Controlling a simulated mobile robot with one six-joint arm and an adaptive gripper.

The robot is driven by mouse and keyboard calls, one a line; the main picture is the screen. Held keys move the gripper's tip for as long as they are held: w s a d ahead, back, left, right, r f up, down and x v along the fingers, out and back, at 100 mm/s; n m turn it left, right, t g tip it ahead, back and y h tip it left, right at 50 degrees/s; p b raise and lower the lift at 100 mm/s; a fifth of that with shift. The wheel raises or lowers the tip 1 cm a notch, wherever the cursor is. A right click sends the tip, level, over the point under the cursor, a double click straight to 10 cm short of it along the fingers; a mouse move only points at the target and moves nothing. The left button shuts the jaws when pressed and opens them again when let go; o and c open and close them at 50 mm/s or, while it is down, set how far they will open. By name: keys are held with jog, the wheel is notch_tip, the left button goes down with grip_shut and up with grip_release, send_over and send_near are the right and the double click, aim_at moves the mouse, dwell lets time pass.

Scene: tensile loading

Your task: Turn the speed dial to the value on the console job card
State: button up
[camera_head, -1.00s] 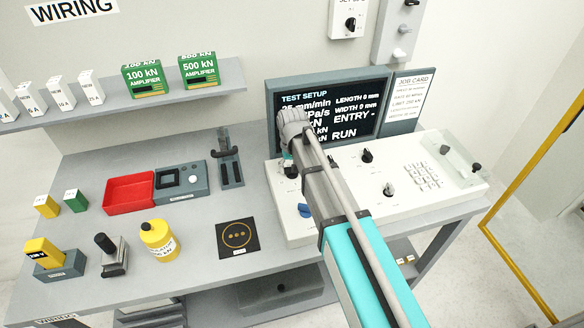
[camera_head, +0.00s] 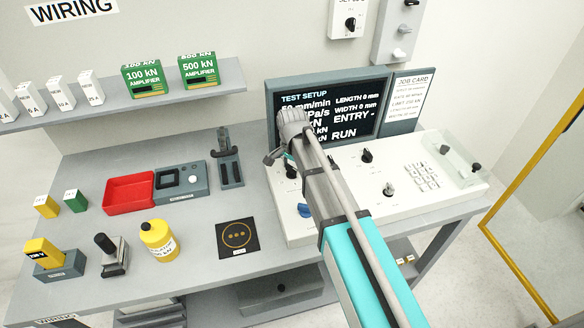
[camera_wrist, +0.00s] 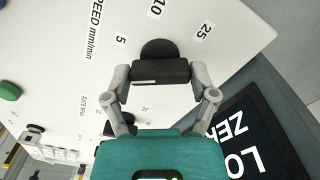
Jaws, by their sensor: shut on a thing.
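The speed dial (camera_wrist: 160,70) is a black knob on the white console, with "5", "10" and "25" and the "SPEED mm/min" label around it in the wrist view. My gripper (camera_wrist: 160,82) is shut on its bar-shaped grip, one finger on each side. The setup screen (camera_head: 350,92) seems to read 50 mm/min, partly covered by my wrist. The job card (camera_head: 407,97) stands right of the screen; its small lines are not clearly legible.
A keypad (camera_head: 422,177) is at the right. A red tray (camera_head: 129,190) and a yellow bottle (camera_head: 157,238) stand on the bench at left.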

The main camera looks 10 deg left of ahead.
jog(key=m, duration=0.6)
jog(key=shift+s, duration=0.1)
dwell(0.3)
jog(key=o, duration=1)
jog(key=shift+a, duration=0.1)
jog(key=shift+n, duration=0.4)
